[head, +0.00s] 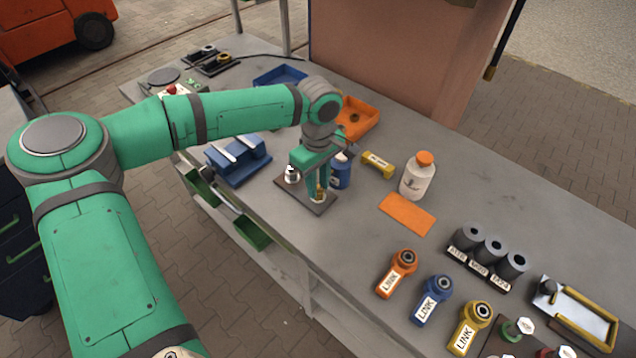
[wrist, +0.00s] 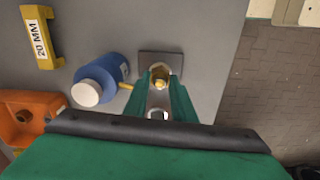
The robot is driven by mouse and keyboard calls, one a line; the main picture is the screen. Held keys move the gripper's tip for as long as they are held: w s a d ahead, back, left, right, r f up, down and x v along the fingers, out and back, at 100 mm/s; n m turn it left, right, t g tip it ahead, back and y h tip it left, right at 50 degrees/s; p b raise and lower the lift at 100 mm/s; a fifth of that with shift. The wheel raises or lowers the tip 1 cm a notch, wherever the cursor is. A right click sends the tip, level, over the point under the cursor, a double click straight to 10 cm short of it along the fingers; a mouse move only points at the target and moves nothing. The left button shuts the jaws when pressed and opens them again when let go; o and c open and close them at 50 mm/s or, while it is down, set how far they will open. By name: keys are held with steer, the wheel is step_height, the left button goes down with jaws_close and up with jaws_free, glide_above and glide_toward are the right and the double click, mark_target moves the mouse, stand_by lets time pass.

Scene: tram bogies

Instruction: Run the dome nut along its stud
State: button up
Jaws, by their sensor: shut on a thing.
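A brass-coloured dome nut (wrist: 159,82) sits between the fingertips of my gripper (wrist: 160,76) in the wrist view. My gripper is shut on it. In the head view my gripper (head: 318,192) points down at a dark base plate (head: 299,194) on the bench, and the nut is mostly hidden by the fingers. The plate also shows in the wrist view (wrist: 148,57). A silver fitting (head: 291,173) stands at the plate's left end. The stud under the dome nut is hidden, so I cannot tell how far the nut is along it.
A blue bottle (head: 341,170) stands close beside the plate. A blue vise (head: 238,162) is to the left, an orange bin (head: 357,118) behind. A yellow block (head: 378,163), a white bottle (head: 417,178) and labelled links (head: 432,299) lie to the right. Bare bench shows in front.

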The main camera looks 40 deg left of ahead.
mark_target(318, 189)
steer(key=shift+w+r, duration=0.1)
steer(key=o, duration=1.1)
steer(key=shift+c, duration=0.2)
step_height(318, 189, up, 11)
steer(key=shift+f, duration=0.2)
